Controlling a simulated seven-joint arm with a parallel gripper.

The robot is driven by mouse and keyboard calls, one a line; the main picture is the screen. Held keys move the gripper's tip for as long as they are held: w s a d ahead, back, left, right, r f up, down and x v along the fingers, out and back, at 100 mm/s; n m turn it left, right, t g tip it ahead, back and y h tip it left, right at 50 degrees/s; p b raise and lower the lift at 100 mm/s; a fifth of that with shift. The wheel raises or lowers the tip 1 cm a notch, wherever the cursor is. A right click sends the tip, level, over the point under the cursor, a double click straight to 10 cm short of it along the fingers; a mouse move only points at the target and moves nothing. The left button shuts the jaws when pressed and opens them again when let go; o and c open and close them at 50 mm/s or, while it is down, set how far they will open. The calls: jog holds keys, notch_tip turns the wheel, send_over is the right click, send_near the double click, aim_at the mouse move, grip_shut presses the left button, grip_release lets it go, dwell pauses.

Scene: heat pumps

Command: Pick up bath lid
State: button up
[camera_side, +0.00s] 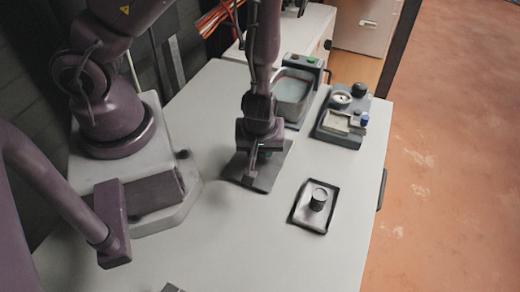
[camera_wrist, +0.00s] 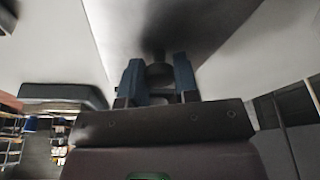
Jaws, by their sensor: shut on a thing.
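The bath lid (camera_side: 266,174) is a dark grey flat plate in the side view, left of the open water bath (camera_side: 293,92). My gripper (camera_side: 252,163) points down over the middle of the lid. In the wrist view, the two blue fingers of my gripper (camera_wrist: 158,72) are shut on a small dark round knob (camera_wrist: 158,75) on the lid (camera_wrist: 200,25). My gripper hides part of the lid in the side view. I cannot tell whether the lid rests on the table or is slightly raised.
A grey device with a dark knob and a blue part (camera_side: 343,118) stands right of the bath. A small tray (camera_side: 301,215) with a metal cylinder (camera_side: 318,199) lies nearer the front.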

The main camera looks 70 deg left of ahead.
jog(key=shift+r, duration=4.65)
jog(key=shift+r+m, duration=0.15)
jog(key=shift+m, duration=0.25)
jog(key=shift+r+m+t, duration=0.1)
jog(key=shift+m+t, duration=0.2)
jog(key=shift+m, duration=0.3)
jog(key=w+d+r+m+t+h, duration=0.1)
jog(key=w+d+r+m+h, duration=0.2)
jog(key=w+d+r+m, duration=0.65)
jog(key=a+f+m, duration=0.2)
jog(key=a, duration=0.9)
jog(key=shift+w+a, duration=0.3)
